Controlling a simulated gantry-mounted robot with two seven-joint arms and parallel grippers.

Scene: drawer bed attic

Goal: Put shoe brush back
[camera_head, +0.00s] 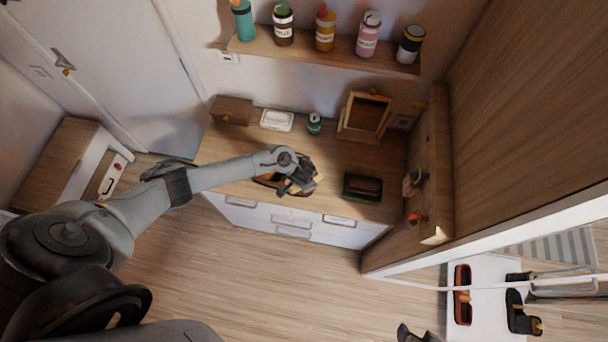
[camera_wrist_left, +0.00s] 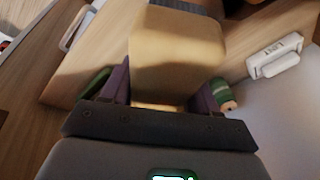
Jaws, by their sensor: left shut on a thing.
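My left gripper (camera_head: 300,186) is over the front of the wooden dresser top (camera_head: 345,156). In the left wrist view its purple fingers (camera_wrist_left: 164,95) are shut on a tan, block-shaped thing (camera_wrist_left: 180,52), which looks like the shoe brush. In the head view the gripper mostly hides it, and I cannot tell whether it touches the dresser top. A dark green tray (camera_head: 362,198) with a brown thing in it sits to the right of the gripper.
Behind the gripper stand a brown box (camera_head: 231,110), a white box (camera_head: 276,120), a green can (camera_head: 314,123) and an open wooden frame-like box (camera_head: 366,116). A shelf (camera_head: 320,54) with several bottles hangs above. A tall wooden panel (camera_head: 530,120) bounds the right side.

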